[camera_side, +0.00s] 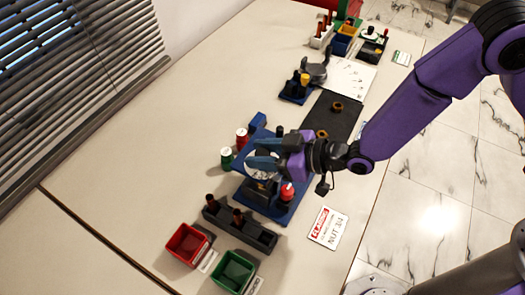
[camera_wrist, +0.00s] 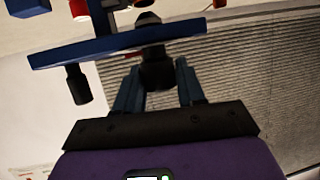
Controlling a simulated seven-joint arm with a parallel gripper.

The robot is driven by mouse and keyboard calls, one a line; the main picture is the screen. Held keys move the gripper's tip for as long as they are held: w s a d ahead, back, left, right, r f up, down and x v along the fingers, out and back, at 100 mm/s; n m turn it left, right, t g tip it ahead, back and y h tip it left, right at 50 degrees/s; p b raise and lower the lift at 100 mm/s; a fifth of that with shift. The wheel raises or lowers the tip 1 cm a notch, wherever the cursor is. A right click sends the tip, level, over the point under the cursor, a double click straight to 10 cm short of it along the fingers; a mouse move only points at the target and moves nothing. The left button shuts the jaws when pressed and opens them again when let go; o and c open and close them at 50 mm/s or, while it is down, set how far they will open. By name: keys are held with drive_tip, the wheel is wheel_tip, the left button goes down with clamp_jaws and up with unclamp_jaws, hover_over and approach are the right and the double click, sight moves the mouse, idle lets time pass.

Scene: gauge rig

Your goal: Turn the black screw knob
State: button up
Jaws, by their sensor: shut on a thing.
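The gauge rig has a blue base (camera_side: 246,192) and a white round dial, which is partly hidden behind my gripper in the side view. My gripper (camera_side: 258,154) reaches in from the right at the upper part of the rig. In the wrist view, the two blue fingers of my gripper (camera_wrist: 157,82) stand on either side of the black screw knob (camera_wrist: 155,68) and are closed on it. The knob sits against a blue plate (camera_wrist: 110,45). In the side view my fingers hide the knob.
Another black cylinder (camera_wrist: 78,85) hangs beside my left finger in the wrist view. A green-and-white cylinder (camera_side: 227,157), a red-topped one (camera_side: 242,138) and a red one (camera_side: 287,191) stand close by. Red (camera_side: 188,244) and green (camera_side: 233,271) bins lie in front. The table's left is clear.

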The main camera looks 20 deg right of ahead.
drive_tip(key=m+t+h, duration=0.3)
drive_tip(key=shift+s+a+m, duration=0.1)
drive_tip(key=shift+s+m, duration=0.05)
drive_tip(key=shift+m, duration=0.25)
drive_tip(key=m+t+h, duration=0.2)
drive_tip(key=m+h, duration=0.1)
drive_tip(key=h, duration=0.1)
drive_tip(key=m+h, duration=0.4)
drive_tip(key=shift+t, duration=0.4)
drive_tip(key=m+h, duration=0.3)
drive_tip(key=h, duration=0.1)
drive_tip(key=shift+m+g, duration=0.4)
drive_tip(key=m+g+h, duration=0.3)
drive_tip(key=m+h, duration=0.2)
drive_tip(key=shift+h, duration=0.3)
drive_tip(key=shift+m+g+h, duration=1.3)
drive_tip(key=shift+m+g, duration=0.6)
drive_tip(key=shift+d+m, duration=0.2)
drive_tip(key=shift+m, duration=0.1)
drive_tip(key=o, duration=1)
drive_tip(key=shift+c, duration=0.2)
